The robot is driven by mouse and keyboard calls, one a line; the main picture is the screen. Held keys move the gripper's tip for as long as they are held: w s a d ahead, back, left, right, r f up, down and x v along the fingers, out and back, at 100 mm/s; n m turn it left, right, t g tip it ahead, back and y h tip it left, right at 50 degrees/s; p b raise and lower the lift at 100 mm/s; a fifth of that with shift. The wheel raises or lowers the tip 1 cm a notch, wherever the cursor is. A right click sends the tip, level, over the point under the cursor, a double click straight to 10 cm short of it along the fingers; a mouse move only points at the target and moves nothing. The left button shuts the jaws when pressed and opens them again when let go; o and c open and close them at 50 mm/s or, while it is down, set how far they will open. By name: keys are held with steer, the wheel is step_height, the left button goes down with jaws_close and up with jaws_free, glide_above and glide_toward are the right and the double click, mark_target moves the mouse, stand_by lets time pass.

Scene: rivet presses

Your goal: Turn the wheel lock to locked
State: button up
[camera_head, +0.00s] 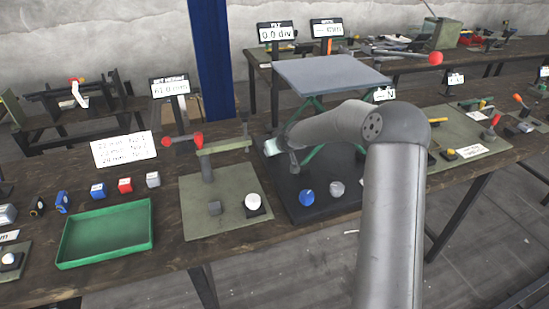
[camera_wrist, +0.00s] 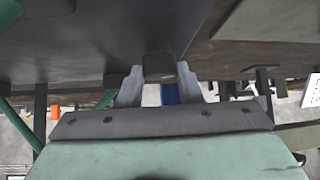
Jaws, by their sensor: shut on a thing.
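In the wrist view, my gripper (camera_wrist: 159,78) has its two grey fingers on either side of a small dark block (camera_wrist: 158,66) and is shut on it. The block sits at the edge of a dark base plate (camera_wrist: 75,35); it may be the wheel lock, but no marking shows on it. In the head view, the dark base plate (camera_head: 305,207) lies under a grey-topped lift table (camera_head: 330,78) with green legs. My arm crosses in front of this lift. My fingers and the block cannot be made out there, and the lock's setting cannot be read.
A blue knob (camera_head: 306,196) and a grey knob (camera_head: 337,188) stand on the plate's front part. To the left is an olive plate (camera_head: 197,223) with a red-ended lever press, then a green tray (camera_head: 106,235). More presses stand right. The floor in front is clear.

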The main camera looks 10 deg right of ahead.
steer(key=m+h+b, duration=0.1)
steer(key=b, duration=0.2)
steer(key=a+m+h+b, duration=0.1)
steer(key=m+b, duration=0.1)
steer(key=b, duration=0.2)
steer(key=shift+f, duration=0.4)
steer(key=m+h+b, duration=0.1)
steer(key=b, duration=0.1)
steer(key=m+h+b, duration=0.1)
steer(key=m+b, duration=0.1)
steer(key=shift+d+r+h, duration=0.1)
steer(key=shift+r+h, duration=0.2)
steer(key=shift+h, duration=0.1)
steer(key=o, duration=1)
steer(key=b+v, duration=0.1)
steer(key=v, duration=1.6)
steer(key=shift+s+r, duration=0.15)
steer(key=shift+s, duration=0.05)
